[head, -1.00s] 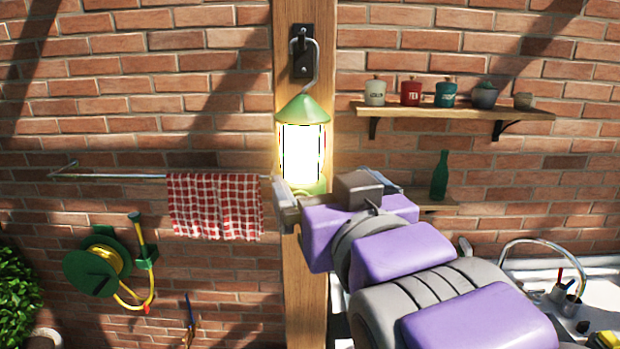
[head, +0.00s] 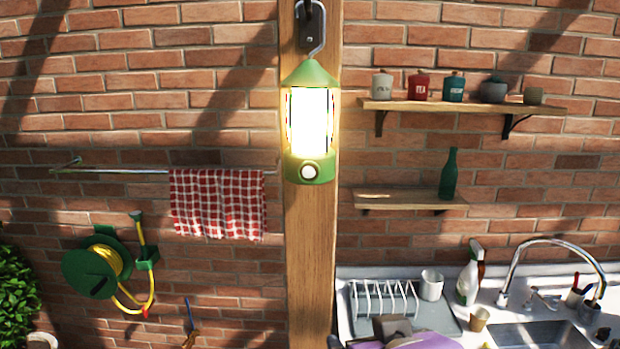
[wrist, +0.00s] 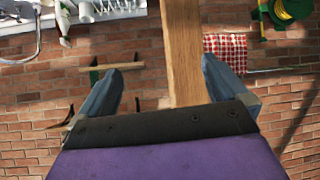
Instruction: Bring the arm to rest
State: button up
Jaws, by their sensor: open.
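My gripper (wrist: 160,72) is open and empty in the wrist view, its two blue-grey fingers apart with the wooden post and brick wall beyond them. In the head view only a small purple and grey part of my arm shows at the bottom edge, in front of the counter; the fingers cannot be made out clearly there. A lit green lantern (head: 309,120) hangs upright from a hook (head: 313,28) on the wooden post (head: 311,250). My arm is well below the lantern and apart from it.
A counter holds a dish rack (head: 384,300), a white cup (head: 431,285), a spray bottle (head: 468,280) and a sink (head: 540,335). Shelves with jars (head: 452,87) and a green bottle (head: 449,175) are above. A checked towel (head: 218,203) and hose reel (head: 97,263) are left.

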jog(key=s+d+f+g+b, duration=0.2)
jog(key=s+f+g, duration=0.2)
jog(key=f, duration=0.5)
jog(key=s+d+f+m+g+b, duration=0.1)
jog(key=s+f+g+b, duration=0.2)
jog(key=s+f, duration=0.3)
jog(key=s+d+f+g+h+b, duration=0.1)
jog(key=s+f+g, duration=0.4)
jog(key=f, duration=0.9)
jog(key=shift+s+d+m+b, duration=0.3)
jog(key=shift+d+b, duration=0.5)
jog(key=shift+b, duration=0.35)
